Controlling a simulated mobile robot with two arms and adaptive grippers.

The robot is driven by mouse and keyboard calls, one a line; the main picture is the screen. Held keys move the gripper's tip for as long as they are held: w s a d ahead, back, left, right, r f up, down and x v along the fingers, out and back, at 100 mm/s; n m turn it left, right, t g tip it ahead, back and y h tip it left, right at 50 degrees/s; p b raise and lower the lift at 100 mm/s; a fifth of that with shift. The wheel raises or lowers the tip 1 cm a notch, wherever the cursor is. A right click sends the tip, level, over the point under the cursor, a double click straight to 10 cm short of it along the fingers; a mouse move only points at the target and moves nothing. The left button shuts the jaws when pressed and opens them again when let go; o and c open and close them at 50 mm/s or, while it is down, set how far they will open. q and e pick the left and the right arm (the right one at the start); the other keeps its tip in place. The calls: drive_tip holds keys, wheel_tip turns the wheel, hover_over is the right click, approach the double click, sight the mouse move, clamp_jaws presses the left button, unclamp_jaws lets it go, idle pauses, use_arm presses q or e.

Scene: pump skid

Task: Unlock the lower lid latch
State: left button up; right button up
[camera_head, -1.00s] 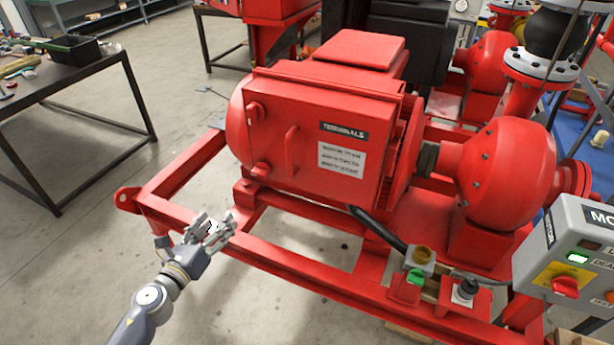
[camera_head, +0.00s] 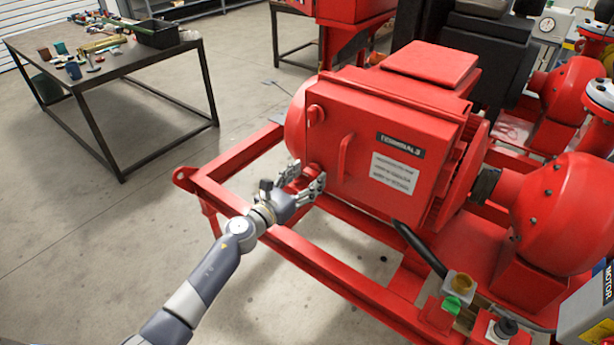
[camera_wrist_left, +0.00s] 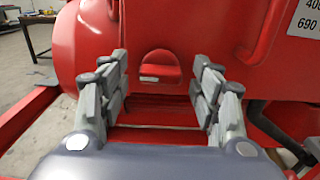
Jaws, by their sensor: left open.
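The red terminal box lid (camera_head: 375,160) is on the motor, closed, with a vertical handle (camera_head: 346,155) and a "TERMINALS" label. The upper lid latch (camera_head: 316,114) is a red knob at the lid's upper left. The lower lid latch (camera_wrist_left: 160,67) shows in the left wrist view as a red rounded knob with a small pale mark. It lies ahead of and between the fingers. In the head view the latch (camera_head: 314,170) is partly hidden by the fingertips. My left gripper (camera_head: 306,181) is open and empty, close to the latch; contact cannot be told. My right gripper is not in view.
The red skid frame rail (camera_head: 320,262) runs below my left arm. A black cable (camera_head: 418,247) and a green button box (camera_head: 450,303) are at the lower right. A table (camera_head: 110,70) with tools stands at the back left.

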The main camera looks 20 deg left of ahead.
use_arm(q)
drive_tip(key=shift+w+d, duration=0.15)
drive_tip(key=shift+w, duration=0.1)
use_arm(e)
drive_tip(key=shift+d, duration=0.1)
